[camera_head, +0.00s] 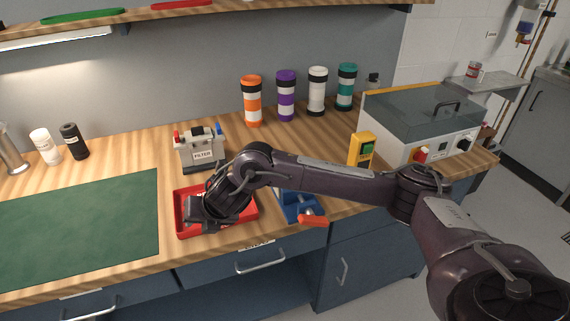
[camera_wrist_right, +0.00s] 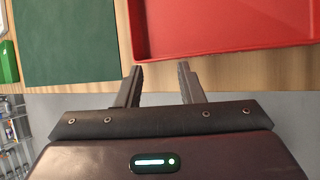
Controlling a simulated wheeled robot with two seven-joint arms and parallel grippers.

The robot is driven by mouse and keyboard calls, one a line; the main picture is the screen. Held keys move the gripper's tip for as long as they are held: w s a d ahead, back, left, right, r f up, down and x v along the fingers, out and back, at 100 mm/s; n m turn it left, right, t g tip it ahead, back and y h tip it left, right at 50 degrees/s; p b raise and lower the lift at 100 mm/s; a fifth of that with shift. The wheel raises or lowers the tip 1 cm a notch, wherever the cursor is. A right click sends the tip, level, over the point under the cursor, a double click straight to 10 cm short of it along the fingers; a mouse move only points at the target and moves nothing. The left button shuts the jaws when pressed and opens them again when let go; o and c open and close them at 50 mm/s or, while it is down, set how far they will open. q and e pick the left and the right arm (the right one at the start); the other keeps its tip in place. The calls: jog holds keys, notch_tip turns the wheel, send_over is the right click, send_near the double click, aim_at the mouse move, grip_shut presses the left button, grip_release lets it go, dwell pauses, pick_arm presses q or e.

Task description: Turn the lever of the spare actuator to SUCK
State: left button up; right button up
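No part marked as the spare actuator, and no SUCK label, can be read in these views. A blue device (camera_head: 291,204) with an orange-red handle (camera_head: 313,220) sits at the bench's front edge, partly behind my right arm. My right gripper (camera_head: 205,214) is over the left part of the red tray (camera_head: 182,232), left of the blue device. In the right wrist view its fingers (camera_wrist_right: 160,70) are apart with nothing between them, close to the tray's edge (camera_wrist_right: 142,55). My gripper and forearm hide part of the tray. My left gripper is out of view.
A grey FILTER unit (camera_head: 201,153) stands behind the tray. A green mat (camera_head: 80,225) lies left. A yellow box (camera_head: 361,149) and a lidded grey machine (camera_head: 420,120) stand right. Several banded tubes (camera_head: 286,97) line the back. Clear wood lies between tubes and arm.

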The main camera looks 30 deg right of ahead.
jog(key=d+r+g+h, duration=0.1)
jog(key=d+r, duration=0.3)
jog(key=d, duration=0.5)
jog(key=d+r+n+g+h, duration=0.1)
jog(key=d+r+h, duration=0.15)
jog(key=d, duration=0.55)
jog(key=d+r+g+h, duration=0.1)
jog(key=d+r, duration=0.3)
jog(key=d, duration=0.5)
jog(key=x, duration=0.2)
jog(key=p+x, duration=0.1)
jog(key=x, duration=0.4)
jog(key=shift+w+a+f+p, duration=0.1)
jog(key=shift+w+a+p, duration=0.2)
jog(key=shift+a, duration=0.05)
jog(key=shift+n, duration=0.3)
grip_shut()
